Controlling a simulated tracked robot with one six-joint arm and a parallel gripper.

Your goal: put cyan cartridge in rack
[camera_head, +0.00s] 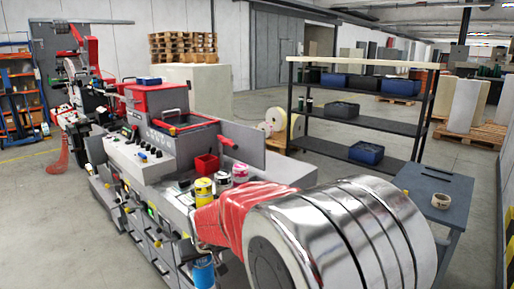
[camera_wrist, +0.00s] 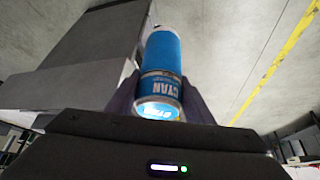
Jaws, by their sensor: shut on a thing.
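In the head view the cyan cartridge (camera_head: 203,273) hangs low beside the machine's front, below the ledge. I cannot tell the cartridge rack's outline there. My arm hides part of the ledge's right end.
A red bin (camera_head: 207,163) sits on the machine behind the cartridges. Knobs and drawer handles line its front. A black shelf unit (camera_head: 362,122) with blue bins stands behind. A grey table (camera_head: 434,186) with a tape roll (camera_head: 440,201) stands at right.

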